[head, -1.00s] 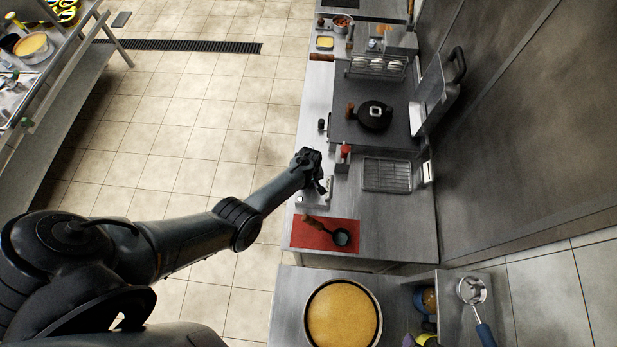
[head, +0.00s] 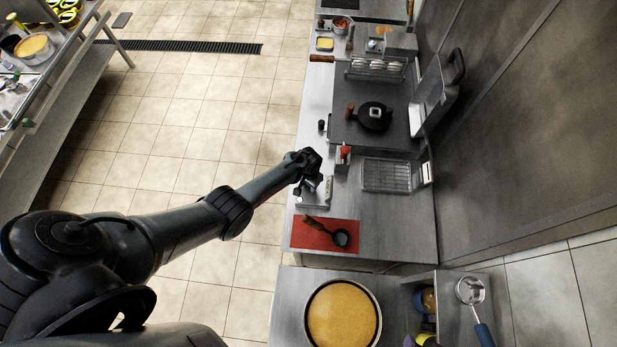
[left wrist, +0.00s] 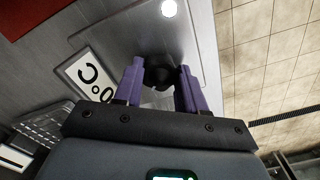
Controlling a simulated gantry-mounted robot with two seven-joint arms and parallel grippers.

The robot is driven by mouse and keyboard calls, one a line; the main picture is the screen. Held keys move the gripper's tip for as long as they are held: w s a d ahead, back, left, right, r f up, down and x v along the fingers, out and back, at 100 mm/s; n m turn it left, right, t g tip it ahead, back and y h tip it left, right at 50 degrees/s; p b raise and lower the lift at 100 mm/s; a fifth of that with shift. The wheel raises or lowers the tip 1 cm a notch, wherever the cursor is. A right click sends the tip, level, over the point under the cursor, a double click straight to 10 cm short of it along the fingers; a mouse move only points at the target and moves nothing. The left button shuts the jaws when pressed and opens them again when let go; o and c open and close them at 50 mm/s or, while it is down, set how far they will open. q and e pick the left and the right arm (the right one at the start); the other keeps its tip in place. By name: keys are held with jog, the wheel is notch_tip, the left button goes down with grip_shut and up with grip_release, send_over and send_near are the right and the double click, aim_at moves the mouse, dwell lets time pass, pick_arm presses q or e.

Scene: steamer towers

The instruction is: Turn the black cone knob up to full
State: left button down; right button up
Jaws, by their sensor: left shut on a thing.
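The black cone knob (left wrist: 160,74) shows in the left wrist view on a grey metal panel, between the two purple fingers of my left gripper (left wrist: 161,84). The fingers are closed on its sides. In the head view my left gripper (head: 306,187) is over the small control box (head: 326,203) at the counter's left edge. There the wrist and fingers hide the knob. A white plate with black marks (left wrist: 90,76) lies beside the knob in the left wrist view. I cannot read the knob's setting. My right gripper is not in view.
A red-topped container (head: 345,152) and a wire rack (head: 388,175) stand close by. A griddle (head: 352,95) is beyond. Open tiled floor (head: 190,130) lies left.

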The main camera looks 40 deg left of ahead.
pick_arm(q)
jog(key=shift+s+f, duration=0.1)
jog(key=shift+f, duration=0.05)
dwell(0.5)
jog(key=c, duration=0.8)
grip_release()
jog(key=shift+r+p, duration=0.35)
jog(key=shift+r, duration=2.25)
